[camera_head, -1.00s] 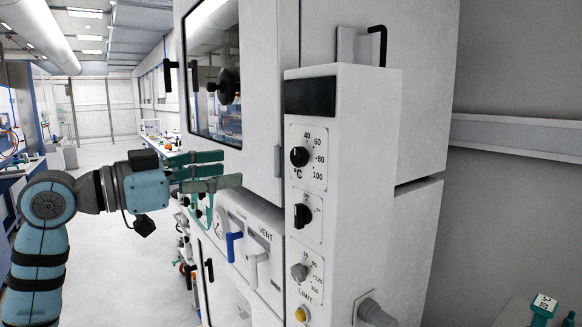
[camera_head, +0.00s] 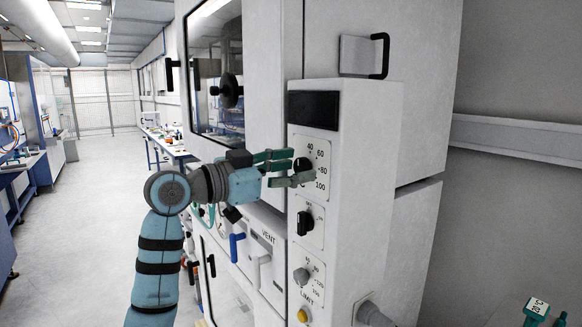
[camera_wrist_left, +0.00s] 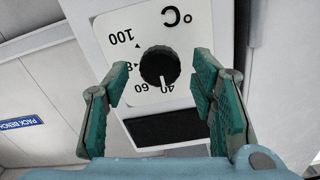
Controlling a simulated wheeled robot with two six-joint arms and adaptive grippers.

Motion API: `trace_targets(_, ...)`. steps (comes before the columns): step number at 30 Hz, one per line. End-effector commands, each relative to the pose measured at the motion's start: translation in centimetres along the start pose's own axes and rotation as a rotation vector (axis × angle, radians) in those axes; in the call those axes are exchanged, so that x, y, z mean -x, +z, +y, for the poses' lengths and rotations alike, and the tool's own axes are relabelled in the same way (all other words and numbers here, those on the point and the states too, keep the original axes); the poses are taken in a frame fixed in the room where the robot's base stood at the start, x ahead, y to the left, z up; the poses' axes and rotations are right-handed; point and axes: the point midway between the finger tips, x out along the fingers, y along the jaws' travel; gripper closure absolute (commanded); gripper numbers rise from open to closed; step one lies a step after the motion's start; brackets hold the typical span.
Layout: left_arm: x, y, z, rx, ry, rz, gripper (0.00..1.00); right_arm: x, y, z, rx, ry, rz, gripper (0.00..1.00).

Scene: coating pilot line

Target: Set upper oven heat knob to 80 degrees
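The upper oven heat knob (camera_head: 302,164) is round and black, on a white dial plate marked 40, 60, 80 and 100 °C. In the left wrist view the knob (camera_wrist_left: 160,66) appears upside down, and its white pointer line is near the 40 mark. My left gripper (camera_head: 303,167) is at the dial, its fingers above and below the knob in the head view. In the wrist view the open fingers (camera_wrist_left: 160,88) stand on either side of the knob, with gaps. Green finger-like parts, perhaps my right gripper (camera_head: 545,312), show at the lower right beside a white marked label.
The control column (camera_head: 362,190) also carries a dark display (camera_head: 313,107), a second black knob (camera_head: 304,223), a grey limit knob (camera_head: 301,277) and a yellow button (camera_head: 302,315). Blue (camera_head: 236,246) and white (camera_head: 262,272) handles stick out left of it. Open floor (camera_head: 80,230) lies left.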

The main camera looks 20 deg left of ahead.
Motion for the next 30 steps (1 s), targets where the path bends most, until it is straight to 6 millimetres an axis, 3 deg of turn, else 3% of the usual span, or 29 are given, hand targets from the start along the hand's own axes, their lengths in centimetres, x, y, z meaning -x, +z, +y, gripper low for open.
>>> trace_targets(1,0.01,0.02,0.0,0.0,0.0,0.0,0.55,-0.01,-0.02,0.01,0.0,0.0,0.0,1.0)
trace_targets(9,0.03,0.03,0.0,0.0,0.0,0.0,0.97,-0.02,-0.05,0.08,0.0,0.001,0.001,1.0)
trace_targets(20,0.02,0.02,0.0,-0.05,0.001,0.0,0.97,0.12,-0.08,0.12,0.001,0.001,0.001,1.0)
trace_targets(30,0.0,0.05,0.01,-0.273,0.001,-0.002,0.97,0.57,-0.13,0.16,0.001,0.002,0.001,1.0)
